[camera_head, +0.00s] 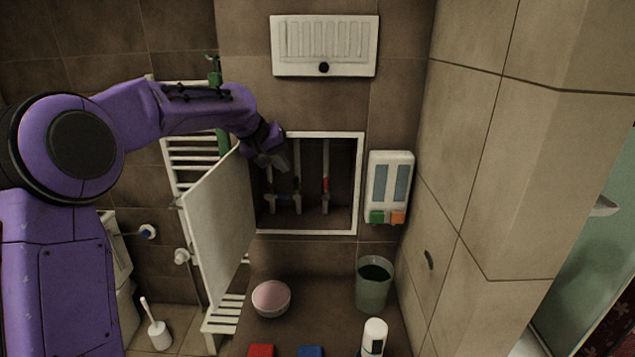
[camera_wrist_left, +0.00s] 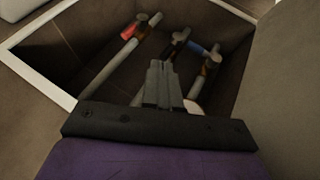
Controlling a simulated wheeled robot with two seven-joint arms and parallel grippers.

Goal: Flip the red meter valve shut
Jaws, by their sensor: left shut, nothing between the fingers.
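The red valve handle (camera_head: 325,184) is on the rightmost pipe inside the open wall recess (camera_head: 341,220) in the head view. In the left wrist view, the red handle (camera_wrist_left: 129,31) is at the upper left, beside a metal valve body. Whether it lies along or across its pipe is hard to tell. My left gripper (camera_head: 282,165) is at the recess opening, left of the red valve and apart from it. Its fingers (camera_wrist_left: 160,68) are shut and empty. My right gripper is out of view.
A blue valve handle (camera_wrist_left: 195,47) is right of the fingertips in the wrist view. The open white door (camera_head: 218,215) stands left of the recess, close to my arm. A dispenser (camera_head: 389,187) hangs at right; a bucket (camera_head: 373,288) and pink bowl (camera_head: 271,298) stand below.

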